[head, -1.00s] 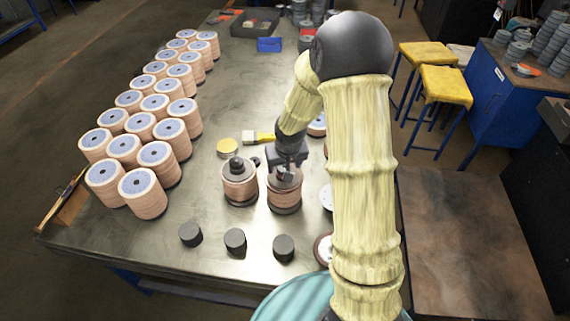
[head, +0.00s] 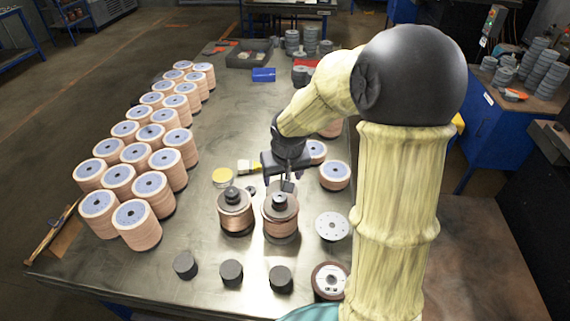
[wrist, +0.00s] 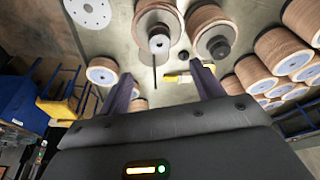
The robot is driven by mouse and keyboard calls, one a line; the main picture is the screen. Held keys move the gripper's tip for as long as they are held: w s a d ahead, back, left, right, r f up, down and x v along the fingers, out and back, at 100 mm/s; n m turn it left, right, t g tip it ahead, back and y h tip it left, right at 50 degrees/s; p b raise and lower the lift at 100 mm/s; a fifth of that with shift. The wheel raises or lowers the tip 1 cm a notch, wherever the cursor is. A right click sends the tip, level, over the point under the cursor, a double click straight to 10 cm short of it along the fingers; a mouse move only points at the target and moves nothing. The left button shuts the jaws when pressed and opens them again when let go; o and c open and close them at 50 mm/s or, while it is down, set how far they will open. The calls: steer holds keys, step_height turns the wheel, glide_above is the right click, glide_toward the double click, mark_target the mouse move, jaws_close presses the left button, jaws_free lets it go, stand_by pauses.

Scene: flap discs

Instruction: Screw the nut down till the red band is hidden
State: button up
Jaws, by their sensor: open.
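Two copper-brown disc stacks stand side by side near the table's middle. The right stack (head: 281,216) has a dark nut (head: 280,200) on top; in the wrist view the nut (wrist: 159,44) looks grey and round. The left stack (head: 235,217) carries a dark nut (head: 232,193) too. I cannot make out a red band on either. My gripper (head: 284,186) is just behind and above the right stack; in the wrist view its two fingers (wrist: 163,85) are wide apart with nothing between them. A thin dark rod-like line shows below the nut there.
Rows of disc stacks (head: 150,187) fill the table's left side. Three dark cylinders (head: 231,272) stand at the front. A yellow-handled brush (head: 249,166) and a yellow lid (head: 223,177) lie behind the stacks. Loose discs (head: 333,226) lie at the right.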

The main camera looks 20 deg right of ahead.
steer(key=v, duration=0.5)
steer(key=shift+r, duration=0.25)
steer(key=shift+s, duration=0.1)
steer(key=shift+c, duration=1.3)
steer(key=s+f, duration=0.3)
steer(key=s, duration=0.4)
steer(key=s+f, duration=0.3)
steer(key=s, duration=0.3)
steer(key=shift+s+g, duration=0.4)
steer(key=shift+w+d, duration=0.1)
steer(key=c, duration=0.3)
steer(key=shift+c, duration=0.5)
